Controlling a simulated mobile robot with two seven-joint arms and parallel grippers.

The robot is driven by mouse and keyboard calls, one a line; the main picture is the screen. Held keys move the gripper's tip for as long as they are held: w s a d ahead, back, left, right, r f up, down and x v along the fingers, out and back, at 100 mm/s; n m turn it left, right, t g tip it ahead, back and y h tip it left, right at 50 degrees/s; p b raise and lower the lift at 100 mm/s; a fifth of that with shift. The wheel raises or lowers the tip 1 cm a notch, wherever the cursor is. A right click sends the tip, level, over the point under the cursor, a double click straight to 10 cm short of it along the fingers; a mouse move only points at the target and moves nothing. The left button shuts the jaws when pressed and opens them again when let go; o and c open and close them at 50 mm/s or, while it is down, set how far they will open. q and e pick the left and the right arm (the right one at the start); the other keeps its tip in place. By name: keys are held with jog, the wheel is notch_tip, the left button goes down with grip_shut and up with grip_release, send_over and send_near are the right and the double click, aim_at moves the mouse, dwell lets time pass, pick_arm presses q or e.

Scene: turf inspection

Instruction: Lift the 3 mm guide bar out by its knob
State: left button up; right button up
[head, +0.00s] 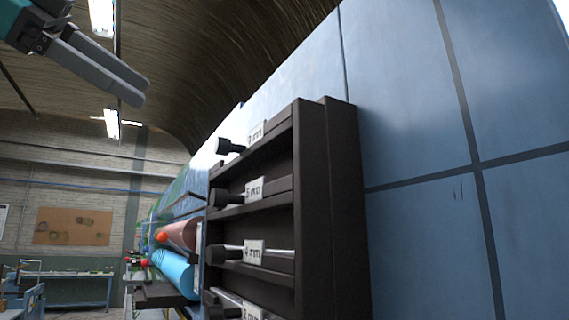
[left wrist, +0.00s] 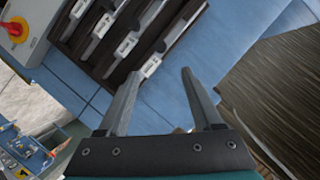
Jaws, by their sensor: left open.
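A dark rack (head: 313,200) on the blue wall holds several guide bars with black knobs and white labels. The lowest label (head: 254,312), cut by the bottom edge of the head view, seems to begin with 3. The knob (head: 222,296) beside it is partly cut off. Above it is a bar labelled 4 mm (head: 254,252). My left gripper (head: 142,92) is open and empty, up and left of the rack, apart from it. In the left wrist view, its open fingers (left wrist: 160,73) point toward the rack (left wrist: 172,38), where the labels are too small to read.
Coloured cylinders (head: 172,272) sit left of the rack. A grey box with a red knob (left wrist: 15,29) shows in the left wrist view. A bench (head: 75,275) stands far back. The space between my left gripper and the rack looks clear.

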pick_arm(q)
send_near(217, 141)
jog(key=w+d, duration=0.2)
jog(key=shift+w+d+f, duration=0.4)
jog(key=shift+w+f, duration=0.15)
jog(key=shift+w+d+f+p, duration=0.15)
jog(key=shift+w+p, duration=0.15)
jog(key=shift+p, duration=0.05)
jog(key=x, duration=0.4)
jog(key=shift+w+d+f+p, duration=0.15)
jog(key=shift+w+p, duration=0.1)
jog(key=shift+p, duration=0.15)
pick_arm(e)
jog(key=shift+s+a+r, duration=0.2)
jog(key=shift+s+r, duration=0.05)
jog(key=shift+r, duration=0.15)
jog(key=shift+s+a+r, duration=0.2)
jog(key=shift+r, duration=0.2)
pick_arm(q)
grip_shut()
